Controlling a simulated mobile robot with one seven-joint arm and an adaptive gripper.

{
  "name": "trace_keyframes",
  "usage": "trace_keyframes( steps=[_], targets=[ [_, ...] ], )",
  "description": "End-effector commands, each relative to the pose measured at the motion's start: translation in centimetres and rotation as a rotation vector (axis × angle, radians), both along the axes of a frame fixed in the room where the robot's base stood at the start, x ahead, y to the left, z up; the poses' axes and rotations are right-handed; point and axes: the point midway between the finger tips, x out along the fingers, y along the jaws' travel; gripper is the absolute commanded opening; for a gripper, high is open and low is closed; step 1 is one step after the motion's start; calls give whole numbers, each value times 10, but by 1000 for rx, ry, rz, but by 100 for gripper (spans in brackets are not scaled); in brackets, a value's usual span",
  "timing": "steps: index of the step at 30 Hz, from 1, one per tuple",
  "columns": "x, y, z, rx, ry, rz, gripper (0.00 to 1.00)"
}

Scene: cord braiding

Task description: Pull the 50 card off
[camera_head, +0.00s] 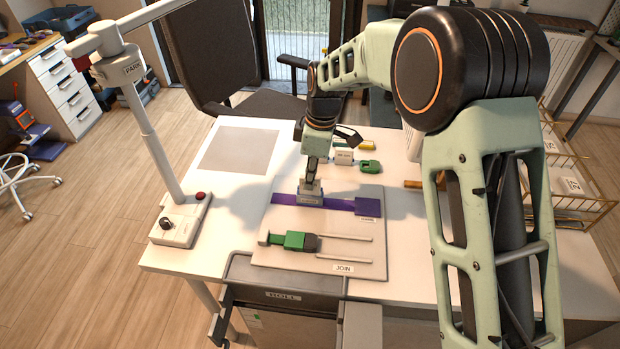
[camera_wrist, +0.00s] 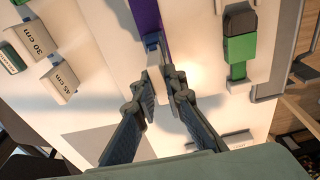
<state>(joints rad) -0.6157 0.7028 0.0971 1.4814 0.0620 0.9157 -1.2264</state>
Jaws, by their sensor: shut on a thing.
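My gripper (camera_head: 311,188) points down over the purple strip (camera_head: 340,205) on the pale board. Its fingers (camera_wrist: 163,82) are close together on a small pale piece (camera_wrist: 149,82) at the near end of the purple strip (camera_wrist: 146,18) in the wrist view. I cannot read a 50 on it; the fingers hide part of it. In the head view a grey labelled block (camera_head: 310,201) sits on the strip right under my gripper; its label is too small to read.
A green-and-black slider with two rods (camera_head: 300,241) lies on the board, beside the JOIN label (camera_head: 343,268). Blocks marked 30 cm (camera_wrist: 36,38) and 45 cm (camera_wrist: 60,82) stand to one side. A PARK post (camera_head: 150,140) rises at the left. A grey sheet (camera_head: 240,150) lies flat.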

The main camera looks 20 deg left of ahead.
Motion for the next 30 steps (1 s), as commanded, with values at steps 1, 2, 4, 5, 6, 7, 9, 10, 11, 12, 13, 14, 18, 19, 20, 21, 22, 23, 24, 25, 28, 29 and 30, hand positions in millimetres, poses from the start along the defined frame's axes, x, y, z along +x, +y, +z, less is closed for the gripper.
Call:
trace_keyframes(
  steps=[1,2,4,5,6,7,9,10,11,12,13,14,18,19,20,21,22,23,24,25,28,29,30],
  targets=[
    [0,0,5,0,-1,0,0],
    [0,0,6,0,0,0,0],
    [0,0,10,0,0,0,0],
    [0,0,11,0,0,0,0],
    [0,0,13,0,0,0,0],
    [0,0,15,1,0,-1,0],
    [0,0,18,1,0,0,0],
    [0,0,20,1,0,0,0],
    [0,0,21,1,0,0,0],
    [0,0,23,1,0,0,0],
    [0,0,25,1,-1,0,0],
    [0,0,26,1,-1,0,0],
    [0,0,33,1,0,0,0],
    [0,0,33,1,0,0,0],
    [0,0,34,1,0,0,0],
    [0,0,34,1,0,0,0],
    [0,0,34,1,0,0,0],
    [0,0,34,1,0,0,0],
    [0,0,34,1,0,0,0],
    [0,0,34,1,0,0,0],
    [0,0,34,1,0,0,0],
    [0,0,34,1,0,0,0],
    [0,0,34,1,0,0,0]
  ],
)
